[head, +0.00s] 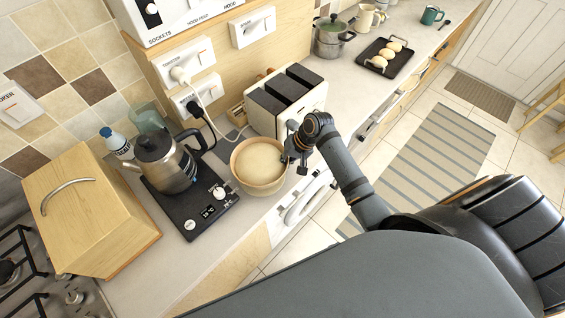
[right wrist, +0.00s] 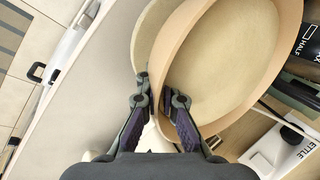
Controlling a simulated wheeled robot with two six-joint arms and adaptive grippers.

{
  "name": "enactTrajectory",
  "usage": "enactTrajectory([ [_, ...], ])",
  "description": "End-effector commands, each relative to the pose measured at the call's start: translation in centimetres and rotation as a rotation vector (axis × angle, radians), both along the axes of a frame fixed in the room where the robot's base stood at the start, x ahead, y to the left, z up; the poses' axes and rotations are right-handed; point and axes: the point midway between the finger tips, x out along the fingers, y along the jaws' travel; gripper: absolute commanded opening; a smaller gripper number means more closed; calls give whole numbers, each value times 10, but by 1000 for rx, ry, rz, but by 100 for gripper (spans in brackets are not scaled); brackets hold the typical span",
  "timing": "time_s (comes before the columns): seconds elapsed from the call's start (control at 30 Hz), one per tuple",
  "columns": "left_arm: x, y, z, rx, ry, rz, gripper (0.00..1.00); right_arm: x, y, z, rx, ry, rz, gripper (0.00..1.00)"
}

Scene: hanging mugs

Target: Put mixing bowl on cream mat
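The mixing bowl (head: 258,167), round and tan with a pale inside, is upright by the counter's front edge, between the black scale and the toaster. My right gripper (head: 297,150) is at its right rim. In the right wrist view the bowl (right wrist: 225,60) fills the upper right, and my right gripper's fingers (right wrist: 156,92) are shut on its wall, one on each side. A pale round edge, which looks like the cream mat (right wrist: 150,40), shows under the bowl's left side, mostly hidden. I cannot tell the gap between them. My left gripper is out of view.
A kettle (head: 168,165) stands on the black scale (head: 190,212) left of the bowl. The white toaster (head: 288,98) is close behind it. A wooden bread box (head: 90,215) is at the left. A black tray (head: 386,63) and a pot (head: 331,38) are farther back.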

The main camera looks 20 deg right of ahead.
Motion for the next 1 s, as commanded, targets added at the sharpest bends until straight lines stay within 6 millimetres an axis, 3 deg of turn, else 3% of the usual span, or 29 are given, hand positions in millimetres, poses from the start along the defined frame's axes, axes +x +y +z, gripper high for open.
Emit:
enactTrajectory([
  [0.07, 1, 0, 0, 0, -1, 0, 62, 1, 1, 2, 2, -3, 0, 0],
  [0.1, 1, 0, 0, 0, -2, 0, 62, 1, 1, 2, 2, -3, 0, 8],
  [0.3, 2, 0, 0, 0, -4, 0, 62, 1, 0, 1, 1, -2, 0, 32],
  [0.5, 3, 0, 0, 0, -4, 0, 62, 0, 0, 1, 1, -1, 0, 32],
  [0.63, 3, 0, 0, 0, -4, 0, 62, -1, 0, -1, -1, 2, 0, 47],
  [1.0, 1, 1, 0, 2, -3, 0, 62, -1, -5, 9, -2, -3, 0, 47],
])
